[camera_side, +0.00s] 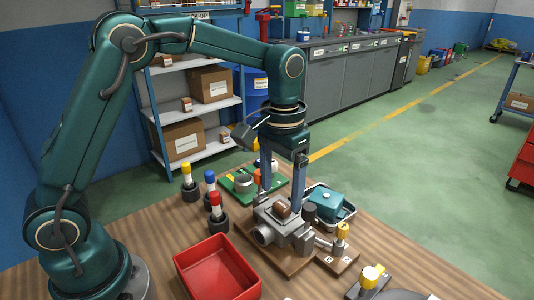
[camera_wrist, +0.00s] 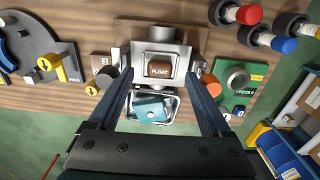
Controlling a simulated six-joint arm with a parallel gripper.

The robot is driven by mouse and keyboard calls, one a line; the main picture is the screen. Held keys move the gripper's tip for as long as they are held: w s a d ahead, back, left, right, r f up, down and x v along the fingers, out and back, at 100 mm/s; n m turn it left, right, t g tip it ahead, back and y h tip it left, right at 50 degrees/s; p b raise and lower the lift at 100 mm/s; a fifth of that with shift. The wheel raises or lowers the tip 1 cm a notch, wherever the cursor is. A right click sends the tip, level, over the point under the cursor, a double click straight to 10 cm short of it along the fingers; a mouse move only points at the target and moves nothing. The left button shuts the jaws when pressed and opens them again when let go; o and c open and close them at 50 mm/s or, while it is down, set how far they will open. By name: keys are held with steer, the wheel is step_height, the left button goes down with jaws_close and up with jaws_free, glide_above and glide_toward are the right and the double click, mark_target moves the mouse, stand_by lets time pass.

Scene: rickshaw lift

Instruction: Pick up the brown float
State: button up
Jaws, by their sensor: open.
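The brown float (camera_side: 283,209) is a small block sitting on top of a grey metal body (camera_side: 265,235) on a wooden board. In the wrist view my gripper (camera_wrist: 160,74) has clear gaps between both fingers and the float. I cannot tell the exact fingertip height against the float.
A teal cover (camera_side: 330,202) lies in a metal tray behind the grey body. A green board (camera_side: 243,184) is at the back. Several holders with red, blue and yellow tops (camera_side: 215,200) stand to the left. An empty red bin (camera_side: 215,270) is in front. A yellow-knobbed lever (camera_side: 342,232) is at the right.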

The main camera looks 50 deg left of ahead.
mark_target(280, 206)
steer(key=shift+f, duration=1.6)
jaws_close()
steer(key=shift+r, duration=0.15)
step_height(280, 206, up, 10)
